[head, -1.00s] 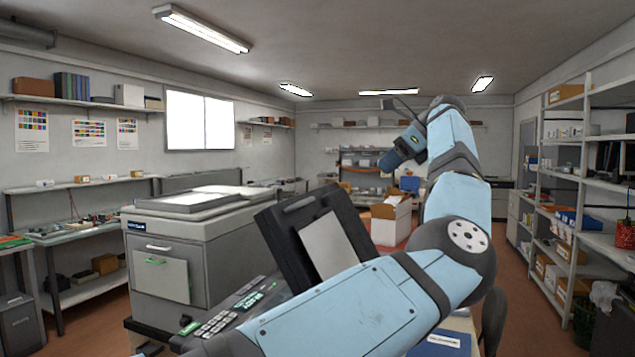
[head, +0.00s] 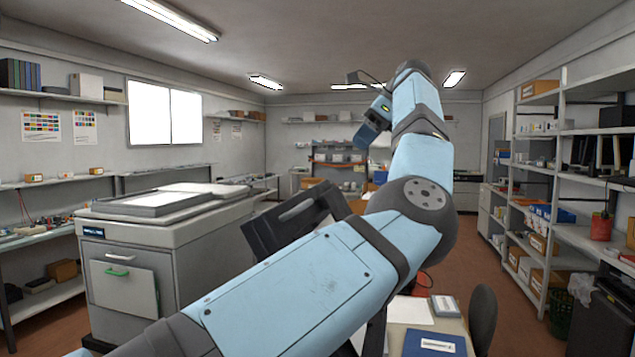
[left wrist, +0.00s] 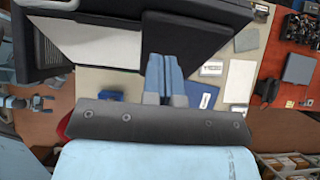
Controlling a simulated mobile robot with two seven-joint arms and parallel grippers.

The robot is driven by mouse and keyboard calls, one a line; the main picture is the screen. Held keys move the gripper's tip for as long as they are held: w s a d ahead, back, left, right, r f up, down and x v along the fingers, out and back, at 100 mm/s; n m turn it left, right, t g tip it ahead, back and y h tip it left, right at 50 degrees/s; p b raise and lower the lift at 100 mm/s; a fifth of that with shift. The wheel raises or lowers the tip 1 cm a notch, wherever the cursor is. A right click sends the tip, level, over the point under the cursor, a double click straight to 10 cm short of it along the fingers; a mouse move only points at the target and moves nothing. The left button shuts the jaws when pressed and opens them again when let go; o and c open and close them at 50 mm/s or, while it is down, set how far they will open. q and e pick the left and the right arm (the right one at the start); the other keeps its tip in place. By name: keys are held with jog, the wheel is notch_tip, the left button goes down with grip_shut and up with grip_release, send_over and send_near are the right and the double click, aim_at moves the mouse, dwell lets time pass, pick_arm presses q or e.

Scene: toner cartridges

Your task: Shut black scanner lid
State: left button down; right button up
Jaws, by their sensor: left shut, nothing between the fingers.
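The black scanner lid (head: 275,222) stands raised and tilted in the head view, its slotted edge at the top. My left forearm hides its lower part and most of the scanner. My left gripper (head: 366,132) hangs beyond and to the right of the lid, small in the head view. In the left wrist view its blue fingers (left wrist: 165,65) are shut with nothing between them, close beside a black panel (left wrist: 195,35) of the scanner; contact cannot be told. A pale panel (left wrist: 95,42) lies to their left. What seems to be my right gripper (left wrist: 35,103) shows small at the left edge.
A large grey copier (head: 150,235) stands to the left. A desk with a blue folder (head: 432,342) and a grey box (head: 445,306) lies right of the scanner, beside a dark chair (head: 482,315). Shelving (head: 545,170) lines the right wall. Open floor lies between desk and shelves.

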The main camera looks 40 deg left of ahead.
pick_arm(q)
jog(key=b, duration=0.2)
send_near(313, 190)
jog(key=p+x, duration=0.1)
jog(key=x, duration=0.5)
jog(key=shift+w+d+f, duration=0.1)
jog(key=shift+w+d, duration=0.05)
jog(key=shift+w, duration=0.05)
jog(key=shift+s+a+f, duration=0.25)
jog(key=shift+a+f, duration=0.05)
jog(key=shift+a, duration=0.25)
